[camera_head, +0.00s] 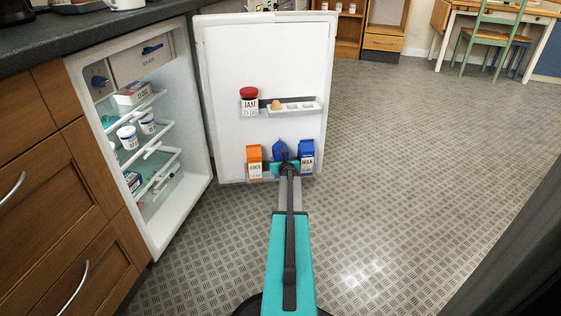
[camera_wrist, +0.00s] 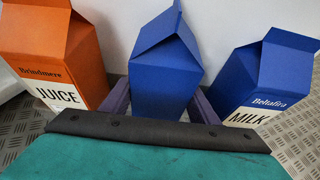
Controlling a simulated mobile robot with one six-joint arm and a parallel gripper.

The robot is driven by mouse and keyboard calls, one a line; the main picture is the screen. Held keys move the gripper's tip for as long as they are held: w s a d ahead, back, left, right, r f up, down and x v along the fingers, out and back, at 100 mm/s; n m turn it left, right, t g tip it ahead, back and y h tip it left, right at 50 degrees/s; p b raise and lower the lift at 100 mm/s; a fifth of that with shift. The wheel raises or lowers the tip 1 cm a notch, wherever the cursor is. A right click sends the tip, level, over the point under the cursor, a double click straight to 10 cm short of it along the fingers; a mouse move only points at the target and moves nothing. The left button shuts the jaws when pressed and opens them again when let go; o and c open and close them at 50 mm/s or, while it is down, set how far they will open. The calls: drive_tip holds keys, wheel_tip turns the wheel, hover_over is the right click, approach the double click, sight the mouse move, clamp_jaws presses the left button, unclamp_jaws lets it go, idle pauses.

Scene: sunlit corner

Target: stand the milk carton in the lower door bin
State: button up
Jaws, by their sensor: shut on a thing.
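A blue carton (camera_head: 279,149) is between my gripper's fingers, and it shows large in the wrist view (camera_wrist: 165,75). My gripper (camera_head: 286,168) is shut on its sides at the lower door bin (camera_head: 270,178) of the open fridge. The carton looks roughly upright, with its label side and base hidden by my gripper. Whether its base touches the bin floor cannot be told. A second blue carton labelled MILK (camera_head: 306,158) stands to its right, also in the wrist view (camera_wrist: 262,85). An orange juice carton (camera_head: 254,160) stands to its left, also in the wrist view (camera_wrist: 55,55).
The fridge door (camera_head: 265,70) stands wide open. Its upper bin (camera_head: 296,107) holds a jam jar (camera_head: 249,100) and an egg (camera_head: 276,105). The fridge shelves (camera_head: 150,160) hold tubs and boxes at left. Wooden drawers (camera_head: 85,190) stand beside the fridge. The floor at right is clear.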

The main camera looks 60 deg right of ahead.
drive_tip(key=shift+f, duration=0.2)
drive_tip(key=o, duration=1.4)
drive_tip(key=shift+o, duration=1.4)
drive_tip(key=shift+f, duration=0.1)
drive_tip(key=p+v, duration=0.3)
drive_tip(key=v, duration=1.1)
drive_tip(key=shift+r, duration=0.2)
drive_tip(key=shift+w+d, duration=0.1)
